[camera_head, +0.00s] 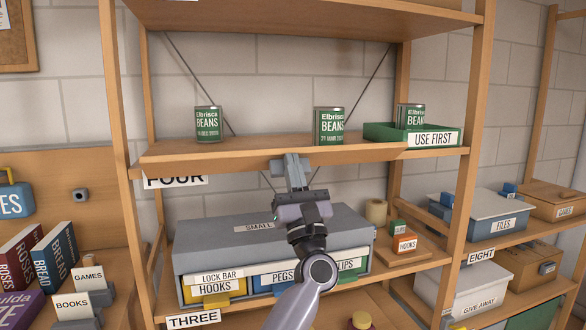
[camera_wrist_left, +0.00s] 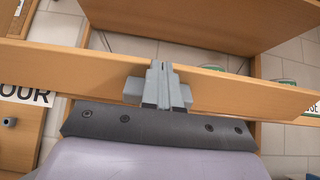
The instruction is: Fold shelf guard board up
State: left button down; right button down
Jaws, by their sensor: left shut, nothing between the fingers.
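A long wooden guard board (camera_head: 230,160) runs along the front edge of the bean shelf. It does not stand up in front of the cans, whose bases show above it, and its lower edge covers the top of the FOUR label. Its exact tilt is hard to tell. My left gripper (camera_head: 291,160) is shut and empty, with its fingertips at the middle of the board. In the left wrist view the shut fingers (camera_wrist_left: 165,68) overlap the board (camera_wrist_left: 80,66); whether they touch it cannot be told. My right gripper is not in view.
Several green bean cans (camera_head: 329,126) and a green USE FIRST tray (camera_head: 380,132) stand on this shelf. Below my gripper is a grey SMALL cabinet (camera_head: 200,236) with labelled drawers. Wooden uprights (camera_head: 118,100) flank the bay. Boxes (camera_head: 480,218) fill the shelves at right.

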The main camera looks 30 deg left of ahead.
pick_arm(q)
jog(key=shift+r, duration=0.2)
jog(key=shift+g+h, duration=0.3)
jog(key=shift+g, duration=0.3)
jog(key=shift+s+d+r+x, duration=0.1)
jog(key=shift+r+x, duration=0.05)
jog(key=shift+x, duration=0.6)
jog(key=shift+s+d+r+x, duration=0.1)
jog(key=shift+x, duration=0.65)
jog(key=shift+s+d+r+x, duration=0.1)
jog(key=shift+r+x, duration=0.05)
jog(key=shift+x, duration=0.6)
jog(key=shift+b+x, duration=0.85)
jog(key=shift+x, duration=0.15)
jog(key=shift+w+f, duration=0.1)
